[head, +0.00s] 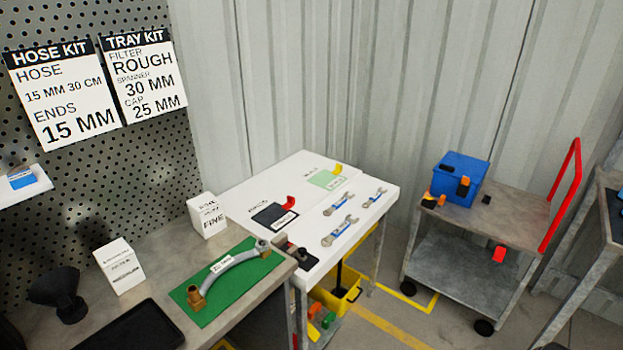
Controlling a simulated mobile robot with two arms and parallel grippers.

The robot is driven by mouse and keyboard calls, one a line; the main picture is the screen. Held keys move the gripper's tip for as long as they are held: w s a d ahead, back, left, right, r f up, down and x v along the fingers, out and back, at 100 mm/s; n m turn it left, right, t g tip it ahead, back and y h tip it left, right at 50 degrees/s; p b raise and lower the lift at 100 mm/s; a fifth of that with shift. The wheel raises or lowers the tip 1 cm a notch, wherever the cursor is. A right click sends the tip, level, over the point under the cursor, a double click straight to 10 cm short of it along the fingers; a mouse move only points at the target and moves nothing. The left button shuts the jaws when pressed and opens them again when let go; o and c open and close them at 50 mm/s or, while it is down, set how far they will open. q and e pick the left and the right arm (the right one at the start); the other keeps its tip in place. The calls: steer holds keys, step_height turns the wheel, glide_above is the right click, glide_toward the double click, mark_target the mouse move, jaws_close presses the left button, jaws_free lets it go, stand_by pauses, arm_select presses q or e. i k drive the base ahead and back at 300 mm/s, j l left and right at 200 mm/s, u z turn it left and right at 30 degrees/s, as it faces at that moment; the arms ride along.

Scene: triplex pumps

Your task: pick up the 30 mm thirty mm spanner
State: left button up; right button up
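Three spanners with blue-marked handles lie apart on the white table (318,266). The nearest spanner (340,231) looks the largest. A second spanner (338,204) lies behind it, and a third, smaller-looking spanner (374,198) lies to the right near the table's edge. Their size markings are too small to read, so I cannot tell for certain which is the 30 mm one. The tray kit card (145,80) on the pegboard lists a 30 mm spanner. Neither of my grippers is in view.
A grey bench (165,250) holds a green mat (243,287) with a hose (232,268), white boxes (120,266) and a black tray (135,328). A cart (500,205) with a blue bin (460,180) stands right. A yellow bucket (345,300) sits below the white table. Floor between table and cart is open.

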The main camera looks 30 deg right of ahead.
mark_target(345, 225)
steer(key=z, duration=1.35)
